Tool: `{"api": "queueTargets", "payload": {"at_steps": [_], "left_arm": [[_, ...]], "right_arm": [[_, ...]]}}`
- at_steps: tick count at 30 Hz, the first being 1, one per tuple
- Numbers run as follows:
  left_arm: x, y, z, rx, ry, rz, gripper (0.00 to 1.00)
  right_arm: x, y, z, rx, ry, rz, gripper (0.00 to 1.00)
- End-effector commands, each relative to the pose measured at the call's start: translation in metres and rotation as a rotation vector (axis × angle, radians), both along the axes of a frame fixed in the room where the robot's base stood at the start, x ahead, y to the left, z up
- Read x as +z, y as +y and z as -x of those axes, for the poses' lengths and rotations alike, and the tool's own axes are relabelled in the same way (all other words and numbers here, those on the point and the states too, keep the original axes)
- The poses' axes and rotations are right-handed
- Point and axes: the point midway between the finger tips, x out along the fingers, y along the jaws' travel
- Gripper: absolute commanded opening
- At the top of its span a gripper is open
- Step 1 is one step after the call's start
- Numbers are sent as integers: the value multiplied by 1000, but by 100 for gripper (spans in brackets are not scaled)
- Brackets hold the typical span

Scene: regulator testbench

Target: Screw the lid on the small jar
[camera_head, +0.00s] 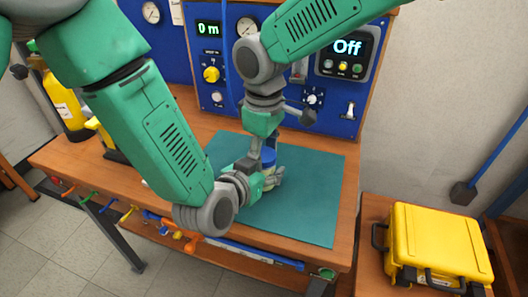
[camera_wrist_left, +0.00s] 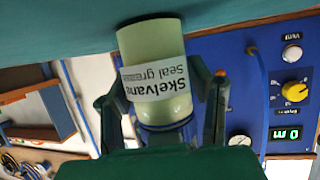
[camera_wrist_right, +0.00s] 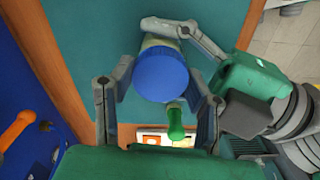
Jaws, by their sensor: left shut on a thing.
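The small jar (camera_wrist_left: 150,45) is pale green with a white "Skelvans Seal grease" label, upside down in the left wrist view. Its blue lid (camera_wrist_right: 162,75) sits at its top in the right wrist view; I cannot tell how far it is threaded. In the head view the jar is mostly hidden, with blue (camera_head: 268,157) showing. My left gripper (camera_wrist_left: 165,95) is shut on the jar's body from the side. My right gripper (camera_wrist_right: 158,85) points down over the lid, its fingers spread on either side and close to it, contact unclear.
The jar is over a teal mat (camera_head: 310,205) on the wooden bench (camera_head: 345,240). A blue panel (camera_head: 205,105) with gauges and knobs stands behind. A yellow case (camera_head: 440,245) lies at the right. The mat's right side is clear.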

Motion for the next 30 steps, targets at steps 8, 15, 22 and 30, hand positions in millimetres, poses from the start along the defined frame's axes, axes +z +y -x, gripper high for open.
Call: {"api": "queueTargets", "payload": {"at_steps": [8,15,22,30], "left_arm": [[0,-1,1,-3,1,1,0],[0,-1,0,-1,0,2,0],[0,0,0,0,-1,0,0],[0,0,0,-1,-1,1,0]], "right_arm": [[0,1,0,4,0,-2,64],[7,1,1,6,0,-2,64],[37,1,1,5,0,-2,64],[45,1,1,6,0,-1,64]]}}
